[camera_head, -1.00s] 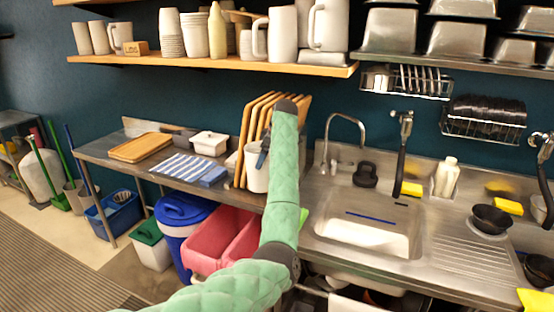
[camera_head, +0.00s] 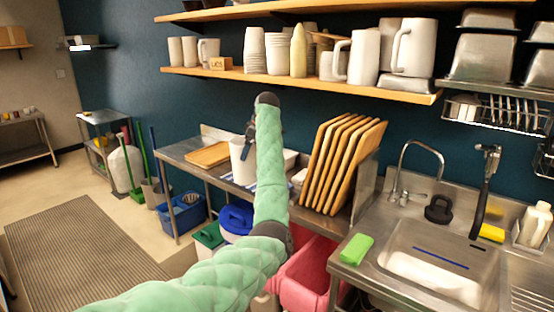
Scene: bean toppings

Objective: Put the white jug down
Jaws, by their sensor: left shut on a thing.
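The white jug (camera_head: 239,163) is in the middle of the camera_head view, partly hidden behind my green-sleeved left arm. My left gripper (camera_head: 249,143) is shut on the jug near its rim; the fingertips are mostly hidden by the arm. The jug shows upright, over the steel side table (camera_head: 180,155), between the wooden tray and the standing boards. I cannot tell whether its base touches the table. My right gripper is not in view.
A wooden tray (camera_head: 207,155) lies left of the jug. A blue-striped cloth (camera_head: 226,178) shows partly by its base. Upright wooden boards (camera_head: 340,165) stand to the right, then the sink (camera_head: 440,262) and a green sponge (camera_head: 356,248). A shelf (camera_head: 300,83) with cups hangs above.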

